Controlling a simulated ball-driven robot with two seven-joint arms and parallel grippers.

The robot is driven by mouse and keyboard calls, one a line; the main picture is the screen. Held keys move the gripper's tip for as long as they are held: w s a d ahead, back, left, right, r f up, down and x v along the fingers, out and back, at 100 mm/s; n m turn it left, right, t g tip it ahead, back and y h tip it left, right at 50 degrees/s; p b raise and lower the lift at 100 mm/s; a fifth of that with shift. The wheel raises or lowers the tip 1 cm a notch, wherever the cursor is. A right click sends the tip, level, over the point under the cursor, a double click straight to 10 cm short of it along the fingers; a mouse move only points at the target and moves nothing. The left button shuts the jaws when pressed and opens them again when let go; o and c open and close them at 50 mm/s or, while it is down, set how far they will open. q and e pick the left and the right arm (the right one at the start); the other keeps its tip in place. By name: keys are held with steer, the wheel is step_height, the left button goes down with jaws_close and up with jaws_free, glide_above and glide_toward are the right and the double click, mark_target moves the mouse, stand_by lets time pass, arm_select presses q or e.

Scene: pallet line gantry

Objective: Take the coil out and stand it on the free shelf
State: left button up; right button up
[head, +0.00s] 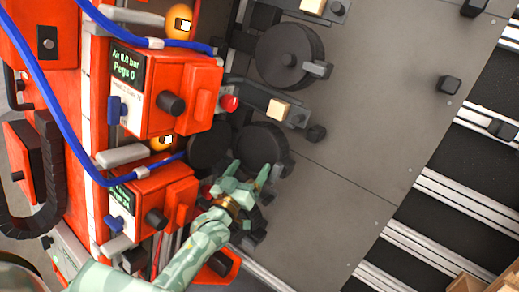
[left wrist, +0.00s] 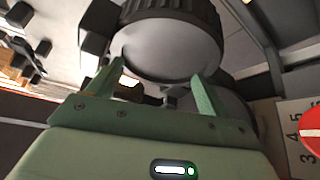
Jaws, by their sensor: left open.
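My left gripper (head: 248,172) is open at the lower edge of a black round disc (head: 262,144) on the grey panel. In the left wrist view its two green fingers (left wrist: 159,78) stand apart in front of a thick round part (left wrist: 170,45) with a ribbed dark rim and grey face. I cannot tell whether they touch it. I cannot say for sure which part is the coil, and no free shelf can be made out. My right gripper is not in view.
Red boxes with displays, the upper (head: 165,95) reading "Air 0.0 bar" and "Pegs 0", stand left of the gripper. Blue hoses run past them. A red knob (head: 229,103) and another black disc (head: 289,56) are above. The grey panel (head: 370,120) is mostly clear rightward.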

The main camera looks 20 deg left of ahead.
mark_target(256, 152)
arm_select(q)
steer(key=w, duration=0.4)
steer(key=w+b, duration=0.1)
steer(key=w, duration=0.2)
steer(key=shift+d+f, duration=0.15)
steer(key=shift+f, duration=0.1)
steer(key=shift+r, duration=0.1)
steer(key=c, duration=1.3)
